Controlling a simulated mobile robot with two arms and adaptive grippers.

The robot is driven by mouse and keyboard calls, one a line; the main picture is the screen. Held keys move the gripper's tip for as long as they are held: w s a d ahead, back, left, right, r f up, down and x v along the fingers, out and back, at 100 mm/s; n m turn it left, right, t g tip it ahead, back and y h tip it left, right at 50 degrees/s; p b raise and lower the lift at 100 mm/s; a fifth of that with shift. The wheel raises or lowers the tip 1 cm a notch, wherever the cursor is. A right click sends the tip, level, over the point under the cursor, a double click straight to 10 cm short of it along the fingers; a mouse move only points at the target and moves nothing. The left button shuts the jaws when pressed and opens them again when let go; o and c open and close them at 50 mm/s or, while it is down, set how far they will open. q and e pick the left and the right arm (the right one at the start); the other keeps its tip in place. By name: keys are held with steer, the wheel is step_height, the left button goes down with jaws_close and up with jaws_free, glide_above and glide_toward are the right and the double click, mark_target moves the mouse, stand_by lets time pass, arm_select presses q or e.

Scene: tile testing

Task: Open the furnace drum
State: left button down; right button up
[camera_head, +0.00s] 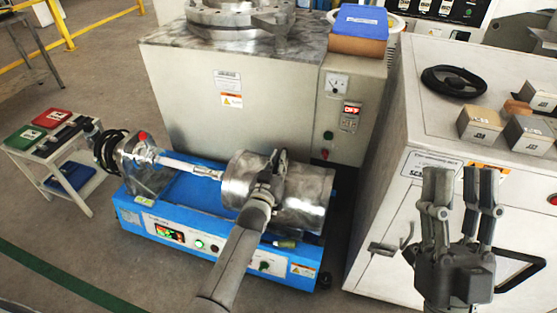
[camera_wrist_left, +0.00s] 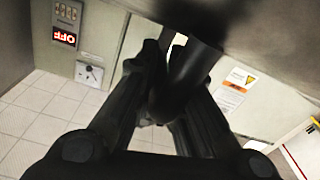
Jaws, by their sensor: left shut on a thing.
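The furnace drum (camera_head: 308,198) is a shiny metal cylinder lying on its side on a blue base (camera_head: 210,195) in the head view, and its two halves look shut together. My left gripper (camera_head: 272,178) is at the front of the drum, near its middle. In the left wrist view my left gripper (camera_wrist_left: 165,85) is shut on a dark rounded bar, which looks like the drum handle (camera_wrist_left: 196,62). Most of the handle is hidden by the fingers. My right gripper (camera_head: 460,190) is open and empty, pointing up in front of the white cabinet.
A grey machine (camera_head: 240,100) stands close behind the drum. A small side table (camera_head: 62,150) is at the left. Floor is free at front left.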

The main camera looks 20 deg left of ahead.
arm_select(q)
steer(key=shift+r, duration=0.2)
steer(key=c, duration=1.6)
jaws_free()
steer(key=shift+w, duration=0.1)
steer(key=shift+o, duration=0.7)
steer(key=shift+s+f, duration=0.1)
steer(key=shift+s, duration=0.2)
steer(key=s, duration=1.1)
steer(key=shift+s+a, duration=0.15)
steer(key=shift+s, duration=0.15)
